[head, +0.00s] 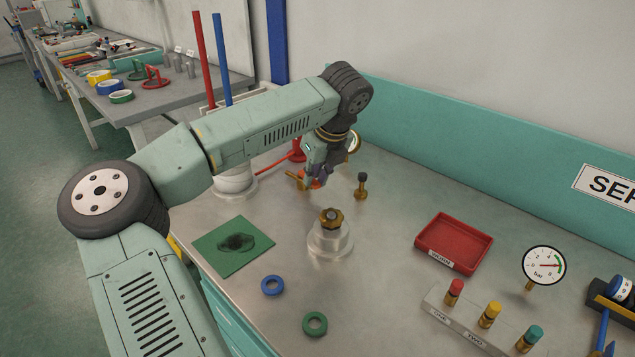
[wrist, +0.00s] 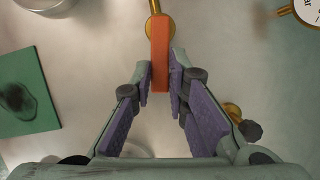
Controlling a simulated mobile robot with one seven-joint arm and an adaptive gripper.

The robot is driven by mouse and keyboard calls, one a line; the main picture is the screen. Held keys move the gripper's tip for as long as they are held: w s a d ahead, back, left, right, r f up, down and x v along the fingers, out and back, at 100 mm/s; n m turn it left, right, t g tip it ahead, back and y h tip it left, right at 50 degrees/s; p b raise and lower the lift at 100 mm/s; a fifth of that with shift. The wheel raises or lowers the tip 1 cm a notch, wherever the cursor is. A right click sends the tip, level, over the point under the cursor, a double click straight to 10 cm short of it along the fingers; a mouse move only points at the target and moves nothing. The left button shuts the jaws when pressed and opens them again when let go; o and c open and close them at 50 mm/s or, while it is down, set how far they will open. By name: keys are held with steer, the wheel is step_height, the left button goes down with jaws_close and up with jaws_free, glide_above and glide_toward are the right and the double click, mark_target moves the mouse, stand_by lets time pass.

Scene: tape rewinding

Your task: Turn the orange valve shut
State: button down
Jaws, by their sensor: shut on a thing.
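The orange valve shows in the wrist view as a long flat orange handle (wrist: 160,40) over a brass body (wrist: 151,27). The handle runs up and down the picture, roughly in line with the brass stub at the top. My gripper (wrist: 161,74) has its two purple-padded fingers on either side of the handle and is shut on it. In the head view my gripper (head: 314,181) is low over the bench at the valve, and a bit of the orange handle and brass body (head: 291,174) shows beside it. The fingers hide much of the valve there.
A brass fitting with a dark knob (head: 361,186) stands close right of my gripper. A metal pedestal with a brass top (head: 330,240) stands in front. A green mat (head: 215,252), blue ring (head: 273,285), green ring (head: 315,323) and red tray (head: 453,240) lie around.

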steer(key=m+b, duration=0.1)
steer(key=a+m+b, duration=0.1)
steer(key=m+h+b, duration=0.1)
steer(key=shift+s+a+f+m+t+b, duration=0.25)
steer(key=shift+s+a+m+t+b, duration=0.05)
steer(key=shift+s+m+t+b, duration=0.1)
steer(key=a+m+h, duration=0.1)
steer(key=m, duration=0.1)
steer(key=a+m+h+b, duration=0.1)
steer(key=m, duration=0.1)
steer(key=shift+r, duration=0.2)
steer(key=m, duration=0.1)
steer(key=a+m+h, duration=0.1)
steer(key=m, duration=0.2)
steer(key=shift+w+a+r, duration=0.15)
steer(key=shift+w+a, duration=0.1)
steer(key=shift+w+a+m+g+h+p, duration=0.35)
steer(key=shift+m+p, duration=0.2)
steer(key=shift+m, duration=0.35)
steer(key=shift+w+a+m+g+h+p, duration=0.2)
steer(key=shift+m+h+p, duration=0.3)
steer(key=shift+m, duration=0.4)
steer(key=shift+a, duration=0.1)
steer(key=c, duration=1.6)
jaws_free()
steer(key=shift+o, duration=0.2)
